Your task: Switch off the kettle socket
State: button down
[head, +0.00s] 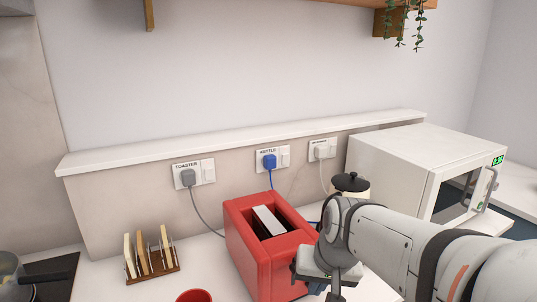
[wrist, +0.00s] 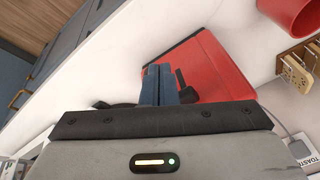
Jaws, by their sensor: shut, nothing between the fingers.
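The kettle socket (head: 273,159) is on the low wall behind the counter, in the middle of three labelled sockets in the head view. A blue plug (head: 269,161) sits in its left half, and a white switch (head: 285,157) is on its right. The switch's position is too small to tell. My gripper (head: 335,291) is low in front of the wall, beside the red toaster (head: 262,253), well apart from the socket. In the wrist view its dark fingers (wrist: 160,84) are shut and empty, with the toaster beyond them. The kettle socket is not visible there.
The toaster socket (head: 194,173) with a grey plug is left; another socket (head: 322,149) with a white plug is right. A black-lidded jar or pot (head: 350,183), partly hidden by my arm, stands before the microwave (head: 405,165). A toast rack (head: 153,263) stands left.

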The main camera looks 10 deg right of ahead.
aim_at(285, 160)
jog(key=w+r+m+t+p, duration=0.1)
jog(key=w+r, duration=0.1)
jog(key=w, duration=0.3)
jog(key=w+r+m+y+p, duration=0.1)
jog(key=w+r+m, duration=0.1)
jog(key=w, duration=0.3)
jog(key=w+r+m+t+p, duration=0.1)
jog(key=w+r+m, duration=0.1)
jog(key=w+r, duration=0.2)
jog(key=shift+w+d+r+t+y, duration=0.1)
jog(key=shift+w+d+t+y, duration=0.05)
jog(key=shift+w, duration=0.3)
jog(key=shift+w+d+r+t+y, duration=0.1)
jog(key=shift+w+t+y, duration=0.05)
jog(key=shift+w, duration=0.25)
jog(key=w+d+r+m+t+p, duration=0.1)
jog(key=w+d+r+m, duration=0.2)
jog(key=w, duration=0.6)
jog(key=w+d+r+m+t+p, duration=0.2)
jog(key=w+d+r+m, duration=0.1)
jog(key=w, duration=0.6)
jog(key=shift+w+m+t+y, duration=0.2)
jog(key=shift+m+t+y, duration=0.1)
jog(key=shift+m, duration=0.1)
jog(key=shift+f, duration=0.15)
